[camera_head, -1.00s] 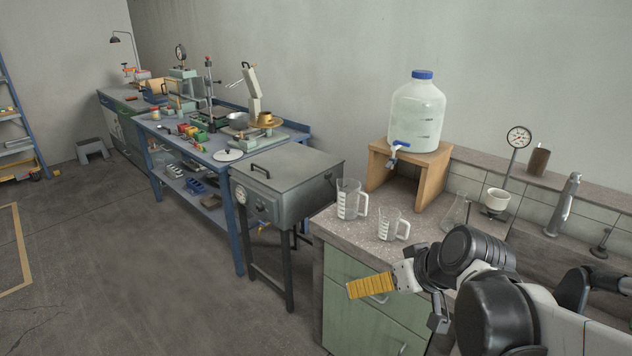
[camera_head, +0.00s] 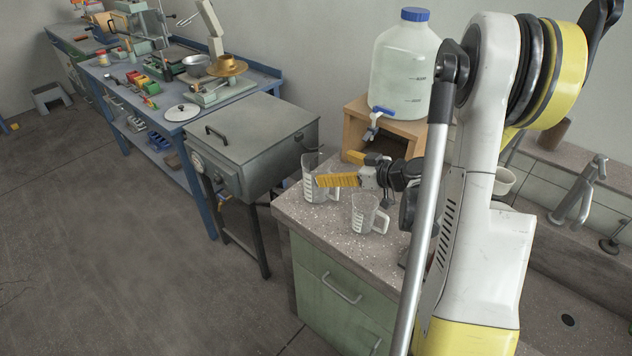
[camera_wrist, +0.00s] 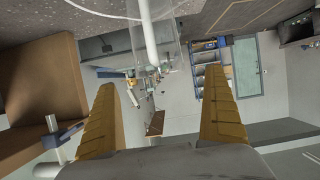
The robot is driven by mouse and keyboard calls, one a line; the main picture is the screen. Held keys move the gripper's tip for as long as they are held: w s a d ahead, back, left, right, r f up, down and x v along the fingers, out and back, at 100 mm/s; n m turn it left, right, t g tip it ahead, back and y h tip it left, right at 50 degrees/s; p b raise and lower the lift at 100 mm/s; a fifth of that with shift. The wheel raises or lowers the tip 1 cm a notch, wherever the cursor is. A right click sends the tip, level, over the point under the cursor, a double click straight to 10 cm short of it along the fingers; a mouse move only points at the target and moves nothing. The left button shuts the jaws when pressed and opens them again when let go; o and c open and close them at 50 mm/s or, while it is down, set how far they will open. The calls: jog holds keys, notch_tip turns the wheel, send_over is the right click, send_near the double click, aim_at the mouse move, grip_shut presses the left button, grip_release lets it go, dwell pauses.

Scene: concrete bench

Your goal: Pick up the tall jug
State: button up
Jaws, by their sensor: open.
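The tall jug (camera_head: 320,195) is a clear measuring jug with white markings. It stands upright near the left back of the speckled counter (camera_head: 292,205). My gripper (camera_head: 336,168) has yellow fingers and is open and empty. In the head view one finger overlaps the jug's upper part; I cannot tell whether it touches. In the wrist view the fingers of my gripper (camera_wrist: 160,82) are spread, and the clear jug (camera_wrist: 172,52) with its white handle is at the top centre, between and beyond the fingertips.
A shorter clear jug (camera_head: 364,214) stands just right of the tall one, below my gripper. A wooden stand (camera_head: 356,122) carries a large water bottle (camera_head: 404,65) behind. A grey metal box (camera_head: 250,140) stands to the left. A sink (camera_head: 560,270) lies to the right.

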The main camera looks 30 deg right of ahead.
aim_at(306, 164)
jog(key=b+x, duration=0.2)
jog(key=x, duration=0.4)
jog(key=shift+w+f, duration=0.2)
jog(key=shift+r, duration=0.1)
jog(key=c, duration=1.5)
